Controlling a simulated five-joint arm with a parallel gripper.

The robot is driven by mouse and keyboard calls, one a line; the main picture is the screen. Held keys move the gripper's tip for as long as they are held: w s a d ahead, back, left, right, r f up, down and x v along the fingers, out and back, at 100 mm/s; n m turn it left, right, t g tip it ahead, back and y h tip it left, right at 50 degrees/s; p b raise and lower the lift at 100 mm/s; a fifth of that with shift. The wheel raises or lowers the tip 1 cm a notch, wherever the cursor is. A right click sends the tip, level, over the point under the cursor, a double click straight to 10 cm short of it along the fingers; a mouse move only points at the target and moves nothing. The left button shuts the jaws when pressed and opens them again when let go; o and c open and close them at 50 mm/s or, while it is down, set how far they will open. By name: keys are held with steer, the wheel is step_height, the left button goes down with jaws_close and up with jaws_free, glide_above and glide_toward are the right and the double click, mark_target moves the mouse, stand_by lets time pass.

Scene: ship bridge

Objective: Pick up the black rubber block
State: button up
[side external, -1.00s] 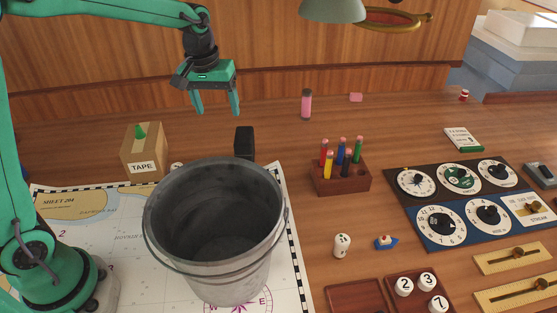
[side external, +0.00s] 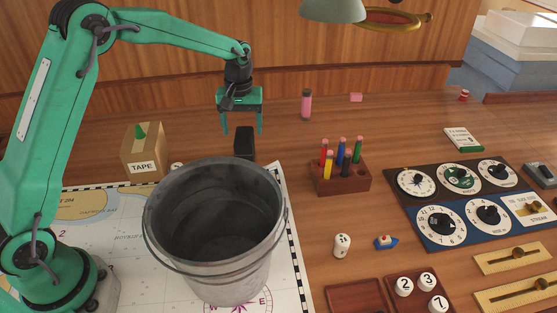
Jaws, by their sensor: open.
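The black rubber block (side external: 244,141) stands upright on the wooden table, behind the grey bucket, at the centre left of the side view. The bucket's rim hides part of its lower end or comes close to it. My gripper (side external: 242,131) is green, points downward and is open and empty. Its two fingers hang apart, with the top of the block showing between or just below the fingertips. I cannot tell from this one view whether the fingers are at the block's depth.
A grey metal bucket (side external: 215,285) stands on the chart (side external: 110,240), close in front of the block. A wooden holder with coloured pegs (side external: 340,181) is to the right. A pink-and-dark cylinder (side external: 306,105) stands farther back.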

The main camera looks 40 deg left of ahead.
mark_target(244, 134)
steer(key=shift+w+f, duration=0.1)
steer(key=shift+f, duration=3.65)
steer(key=c, duration=1.3)
steer(key=shift+c, duration=0.4)
steer(key=shift+r, duration=0.15)
steer(key=shift+r, duration=0.75)
step_height(244, 134, up, 2)
steer(key=shift+r, duration=0.1)
steer(key=s+d+r, duration=0.5)
steer(key=d+r, duration=0.2)
steer(key=d, duration=0.3)
steer(key=shift+s, duration=0.4)
